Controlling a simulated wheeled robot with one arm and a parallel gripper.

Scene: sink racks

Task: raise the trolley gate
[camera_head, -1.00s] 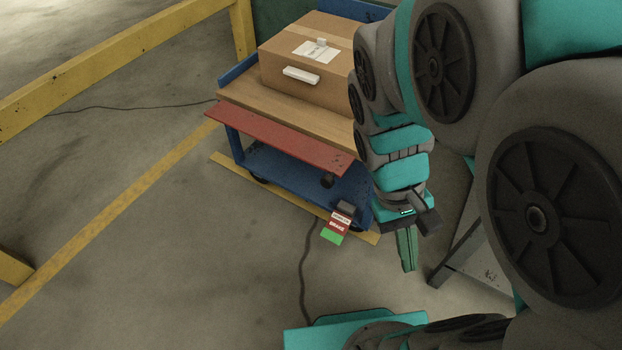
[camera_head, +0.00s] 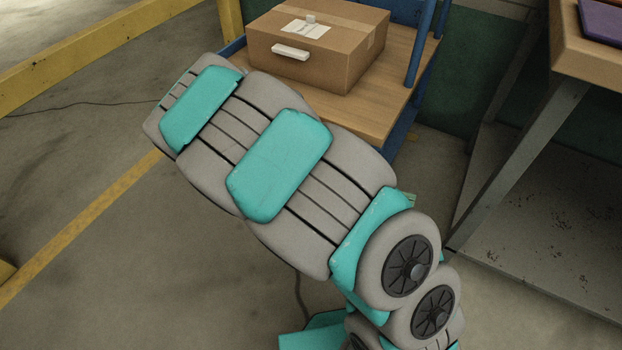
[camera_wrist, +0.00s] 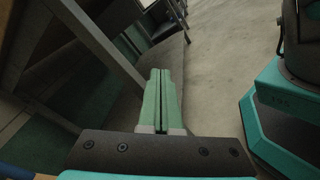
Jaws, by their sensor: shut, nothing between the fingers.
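The trolley (camera_head: 388,105) stands at the top centre of the head view, with a wooden deck and a blue frame. Its red front gate panel is hidden behind my arm in this view, so its present position cannot be told. My gripper (camera_wrist: 162,85) shows in the wrist view with its two green fingers closed together and nothing between them. The fingers point over the floor beside a grey metal table leg, away from the trolley deck. In the head view my arm covers the gripper almost entirely.
A cardboard box (camera_head: 318,50) with a white handle and label sits on the trolley deck. A grey-legged workbench (camera_head: 520,150) stands at the right. A yellow rail (camera_head: 100,52) runs along the upper left. Floor at the left is open, with a yellow line.

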